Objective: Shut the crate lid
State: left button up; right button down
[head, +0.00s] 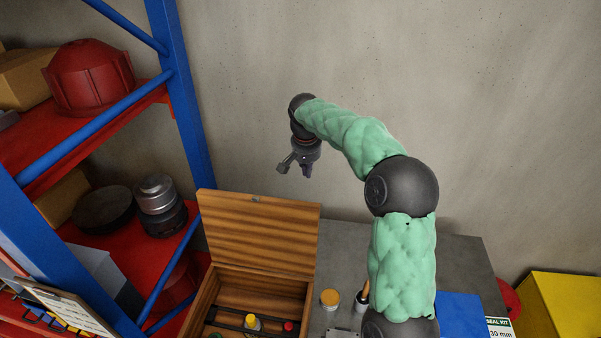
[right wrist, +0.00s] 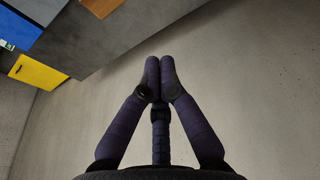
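The wooden crate (head: 196,310) stands on the grey table at the bottom centre of the head view. Its lid (head: 258,238) is open and stands up at the back edge, with a small metal catch at its top. My right gripper (head: 295,170) is in the air above and behind the raised lid, apart from it. In the right wrist view its dark purple fingers (right wrist: 160,75) come together at the tips, with nothing seen between them. My left gripper is out of view.
Inside the crate are a yellow-capped bottle (head: 252,322) and a red cap (head: 288,326). An orange-lidded jar (head: 330,298) stands right of the crate. A blue-framed shelf (head: 185,100) rises close on the left. A yellow box (head: 560,305) is far right; the wall is behind.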

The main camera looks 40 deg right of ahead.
notch_tip(320, 180, down, 8)
jog(key=s+a+p, duration=0.1)
jog(key=p, duration=0.2)
jog(key=shift+a, duration=0.3)
dwell(0.4)
